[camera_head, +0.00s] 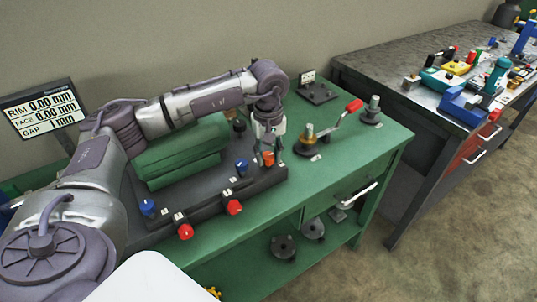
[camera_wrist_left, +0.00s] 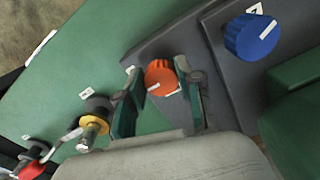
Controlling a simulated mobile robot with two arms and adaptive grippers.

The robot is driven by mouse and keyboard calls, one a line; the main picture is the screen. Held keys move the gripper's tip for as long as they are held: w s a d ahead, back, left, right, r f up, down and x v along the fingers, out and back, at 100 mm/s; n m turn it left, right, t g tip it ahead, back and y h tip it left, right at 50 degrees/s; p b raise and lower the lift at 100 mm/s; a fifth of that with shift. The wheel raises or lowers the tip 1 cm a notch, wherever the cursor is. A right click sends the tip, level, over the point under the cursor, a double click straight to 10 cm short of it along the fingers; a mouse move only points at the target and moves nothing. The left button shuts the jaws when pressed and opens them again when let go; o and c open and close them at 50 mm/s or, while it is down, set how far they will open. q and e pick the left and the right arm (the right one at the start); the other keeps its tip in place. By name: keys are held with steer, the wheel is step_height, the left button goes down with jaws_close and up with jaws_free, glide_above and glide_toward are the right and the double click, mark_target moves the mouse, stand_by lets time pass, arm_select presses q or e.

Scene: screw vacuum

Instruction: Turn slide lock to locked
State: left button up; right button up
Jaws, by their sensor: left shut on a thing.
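An orange knob (camera_head: 268,159) with a white mark sits at the right end of the dark fixture (camera_head: 262,186) on the green bench. It also shows in the left wrist view (camera_wrist_left: 158,73), between the two fingers. I cannot read a slide lock label on it. My left gripper (camera_head: 267,150) reaches down from above and is shut on the orange knob, one finger on each side. The fingers partly hide the knob in the head view. My right gripper is not in view.
A blue knob (camera_head: 242,166) stands just left of the orange one; another blue knob (camera_head: 147,207) is farther left. Two red knobs (camera_head: 234,207) (camera_head: 186,231) line the fixture's front. A red-handled crank (camera_head: 332,125) stands to the right. A green block (camera_head: 180,150) lies behind.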

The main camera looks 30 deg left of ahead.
mark_target(268, 157)
arm_select(q)
steer(key=shift+r, duration=0.1)
steer(key=o, duration=1.2)
steer(key=shift+c, duration=0.2)
step_height(268, 157, up, 12)
